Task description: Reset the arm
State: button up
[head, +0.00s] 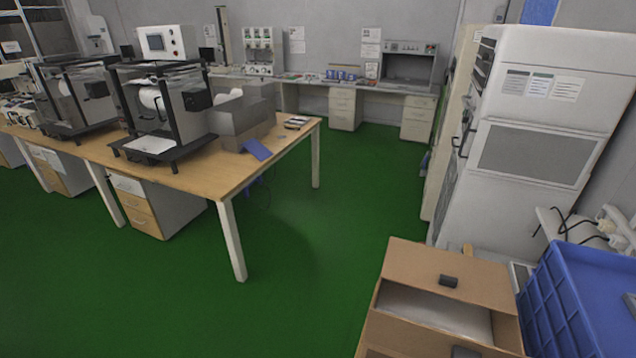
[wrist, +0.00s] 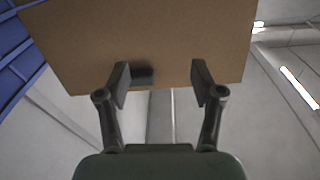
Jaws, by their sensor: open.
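My gripper (wrist: 160,84) shows in the wrist view with its two dark fingers apart and nothing between them. I cannot tell whether the fingers touch the cardboard. My gripper does not clearly show in the head view.
A blue crate (head: 560,290) stands right of the box and also shows in the wrist view (wrist: 12,60). A tall white cabinet (head: 545,95) is behind them. A wooden table (head: 200,178) with black-framed machines (head: 160,110) stands at left. The green floor (head: 320,240) between is clear.

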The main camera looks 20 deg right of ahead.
jog(key=w+a+n+g+y+p, duration=0.1)
jog(key=w+a+n+y, duration=0.2)
jog(key=a, duration=0.4)
jog(key=w+a+n+y, duration=0.1)
jog(key=a+n+y, duration=0.35)
jog(key=a, duration=0.35)
jog(key=w+a+n+g+y+p, duration=0.1)
jog(key=w+a+n+y, duration=0.15)
jog(key=a+y, duration=0.35)
notch_tip(320, 180, up, 31)
jog(key=h+p, duration=0.1)
jog(key=p, duration=3.1)
jog(key=shift+r+m, duration=0.15)
jog(key=shift+m, duration=0.15)
jog(key=shift+w, duration=0.1)
